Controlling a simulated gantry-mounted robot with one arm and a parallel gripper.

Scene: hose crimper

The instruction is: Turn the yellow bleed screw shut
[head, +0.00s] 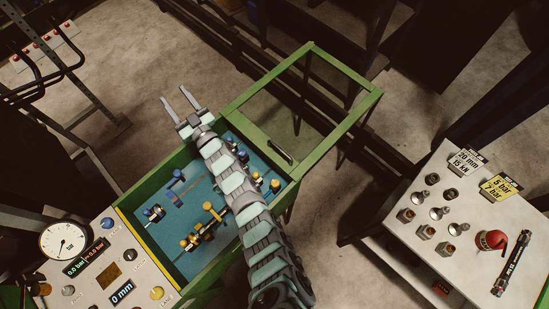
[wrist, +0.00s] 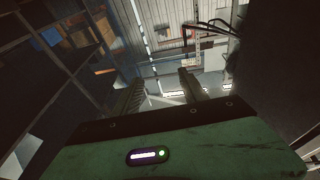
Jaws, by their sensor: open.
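Several yellow-topped fittings stand on the blue bed inside the green frame in the head view. One pair (head: 200,224) sits left of my arm, and another yellow knob (head: 275,185) shows right of it. I cannot tell which one is the bleed screw. My arm crosses the bed and hides part of it. My gripper (head: 175,94) is open and empty beyond the bed's far left edge, its fingers pointing up and left, away from the fittings. In the wrist view the two fingers (wrist: 160,78) are apart, with nothing between them.
A green-framed guard (head: 365,99) stands open at the right of the bed. A control panel (head: 92,272) with a gauge (head: 64,241) and a yellow knob (head: 157,293) is at lower left. A second panel (head: 462,235) with a red knob (head: 490,240) is at right.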

